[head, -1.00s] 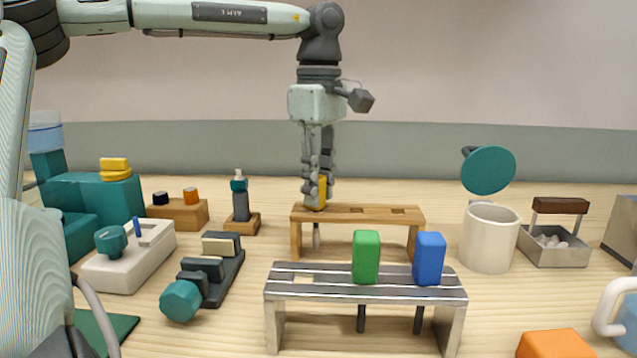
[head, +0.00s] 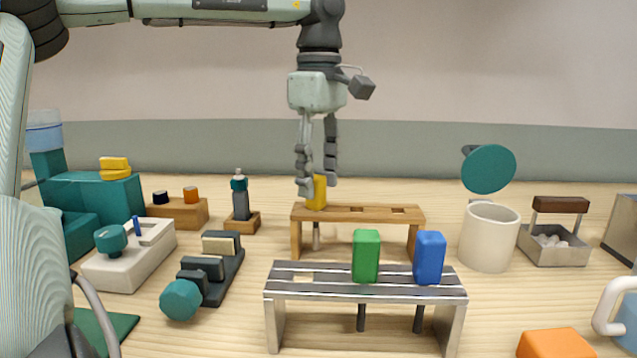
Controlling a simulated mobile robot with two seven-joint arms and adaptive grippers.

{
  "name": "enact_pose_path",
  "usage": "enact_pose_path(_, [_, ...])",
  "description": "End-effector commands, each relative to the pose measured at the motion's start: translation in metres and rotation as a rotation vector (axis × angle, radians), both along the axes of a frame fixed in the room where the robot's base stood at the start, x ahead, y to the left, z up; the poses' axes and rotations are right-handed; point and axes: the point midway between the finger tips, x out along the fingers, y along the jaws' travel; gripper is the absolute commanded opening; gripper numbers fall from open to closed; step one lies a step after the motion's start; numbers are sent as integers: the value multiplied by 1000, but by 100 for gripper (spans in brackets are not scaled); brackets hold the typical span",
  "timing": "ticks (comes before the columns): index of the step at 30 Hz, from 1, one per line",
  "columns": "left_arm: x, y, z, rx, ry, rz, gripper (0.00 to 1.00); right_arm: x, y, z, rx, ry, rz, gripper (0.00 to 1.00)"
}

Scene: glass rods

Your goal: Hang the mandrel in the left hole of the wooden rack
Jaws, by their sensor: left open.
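The wooden rack (head: 355,213) stands at the back middle of the table. The mandrel with the yellow handle (head: 317,193) stands upright in the rack's left hole. Its grey rod (head: 316,236) hangs below the rack's top board. The rack's middle and right holes look empty. My left gripper (head: 317,183) is open above the rack, with its fingers around and just above the yellow handle. The near finger partly covers the handle's left edge. My right gripper is not in view.
A metal rack (head: 345,290) in front holds a green-handled tool (head: 366,256) and a blue-handled tool (head: 429,258). A cream cup (head: 489,238) and a metal basket (head: 553,250) stand to the right. A teal torch-like device (head: 181,299) lies left of the metal rack.

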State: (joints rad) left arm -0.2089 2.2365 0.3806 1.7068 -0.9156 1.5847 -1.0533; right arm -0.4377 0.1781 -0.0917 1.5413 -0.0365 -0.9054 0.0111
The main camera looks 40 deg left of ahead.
Motion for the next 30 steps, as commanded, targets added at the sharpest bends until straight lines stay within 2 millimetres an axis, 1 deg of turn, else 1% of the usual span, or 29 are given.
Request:
enact_pose_path(1, [1, 0, 10, 2, -5, 2, 46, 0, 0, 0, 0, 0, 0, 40])
enact_pose_path(9, [1, 0, 68, 2, -4, 1, 46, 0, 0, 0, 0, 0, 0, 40])
enact_pose_path(12, [1, 0, 85, 1, -3, 1, 46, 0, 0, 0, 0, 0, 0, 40])
enact_pose_path(15, [1, 0, 96, 2, -3, 1, 46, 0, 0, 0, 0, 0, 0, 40])
enact_pose_path(20, [0, 0, 104, -1, -1, 0, 46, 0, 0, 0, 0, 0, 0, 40])
enact_pose_path(30, [0, 0, 105, 0, -1, -1, 46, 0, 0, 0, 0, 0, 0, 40])
